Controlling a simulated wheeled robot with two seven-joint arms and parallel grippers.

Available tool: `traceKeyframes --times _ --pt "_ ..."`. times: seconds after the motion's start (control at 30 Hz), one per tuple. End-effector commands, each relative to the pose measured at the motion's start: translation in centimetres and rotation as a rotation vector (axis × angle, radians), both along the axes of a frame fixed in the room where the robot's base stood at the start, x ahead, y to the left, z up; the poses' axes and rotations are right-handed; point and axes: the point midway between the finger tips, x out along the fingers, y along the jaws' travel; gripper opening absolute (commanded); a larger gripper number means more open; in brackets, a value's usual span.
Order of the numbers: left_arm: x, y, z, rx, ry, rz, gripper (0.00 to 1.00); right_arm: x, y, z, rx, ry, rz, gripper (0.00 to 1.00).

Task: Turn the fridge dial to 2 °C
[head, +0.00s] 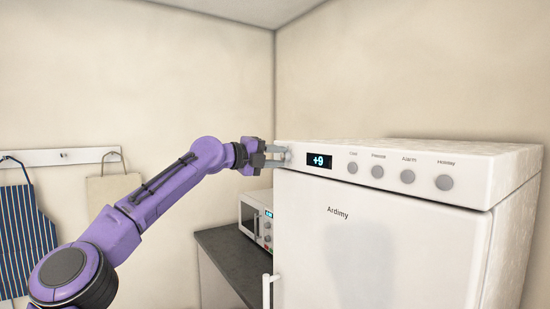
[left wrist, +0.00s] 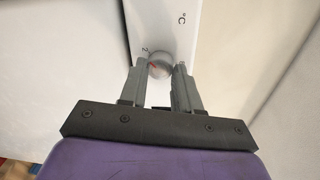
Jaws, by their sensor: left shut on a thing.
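The white fridge (head: 380,235) stands at the right with a control strip along its top front. Its display (head: 319,160) reads +9. The fridge dial (head: 287,156) is at the left end of the strip, mostly behind my left gripper (head: 276,157). In the left wrist view the round dial (left wrist: 159,65) has a small red mark and sits between the two fingertips of my left gripper (left wrist: 160,72). The fingers are shut on it. A "2" and "°C" are printed on the panel by the dial. My right gripper is not in view.
Several round grey buttons (head: 377,171) line the strip right of the display. A fridge door handle (head: 267,291) is below the dial. A microwave (head: 254,218) stands on a dark counter (head: 232,262) left of the fridge. Aprons hang from a wall rack (head: 60,156) at the left.

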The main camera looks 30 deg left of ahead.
Motion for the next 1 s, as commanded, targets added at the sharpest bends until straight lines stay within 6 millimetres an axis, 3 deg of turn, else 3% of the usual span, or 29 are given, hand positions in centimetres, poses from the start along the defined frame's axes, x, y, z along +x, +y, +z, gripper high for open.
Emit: traceKeyframes --times 0.4,0.43,0.5,0.83,1.0 --pt "-0.2 0.1 0.7 -0.001 -0.015 0.004 0.01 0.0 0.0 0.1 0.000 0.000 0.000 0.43" --pt "-0.2 0.1 0.7 -0.001 -0.015 0.005 0.35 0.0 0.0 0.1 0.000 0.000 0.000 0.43" --pt "-0.1 0.1 0.6 0.000 -0.014 0.004 0.58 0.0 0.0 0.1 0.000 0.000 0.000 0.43" --pt "-0.4 0.2 0.2 0.003 -0.009 0.002 0.58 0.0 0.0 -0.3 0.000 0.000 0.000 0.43" --pt "-3.3 1.4 0.0 0.002 -0.015 0.002 0.58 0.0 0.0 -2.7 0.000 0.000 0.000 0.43"
